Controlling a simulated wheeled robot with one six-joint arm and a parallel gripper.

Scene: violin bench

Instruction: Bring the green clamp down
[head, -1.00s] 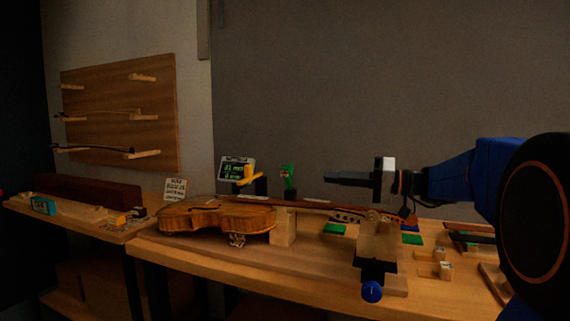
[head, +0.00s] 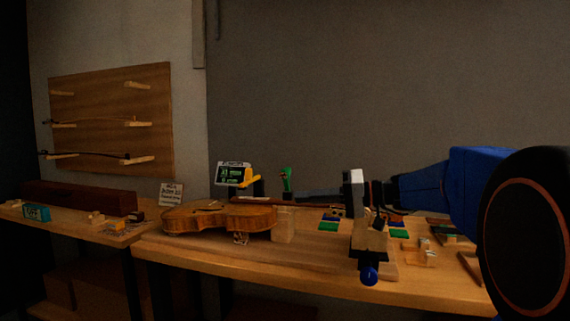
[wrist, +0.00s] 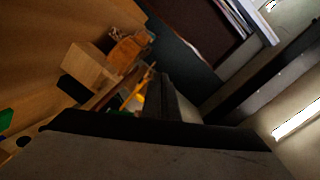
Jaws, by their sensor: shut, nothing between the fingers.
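The green clamp (head: 287,181) stands upright behind the violin's neck, with its dark lower part beneath it. My gripper (head: 300,195) is shut and empty. It points left, and its fingertips appear just right of the green clamp's lower part in the head view; I cannot tell whether they touch. In the wrist view, the dark fingers (wrist: 172,97) show with the yellow clamp (wrist: 138,97) beyond them. The green clamp is mostly hidden there. In the head view the yellow clamp (head: 249,179) stands left of the green one.
The violin (head: 220,217) lies on the bench, its neck over a wooden block (head: 284,226). A small display (head: 233,173) stands behind it. A vise-like fixture with a blue knob (head: 369,274) is at the front edge. Green pads (head: 328,226) and small wooden pieces lie right. Air above is clear.

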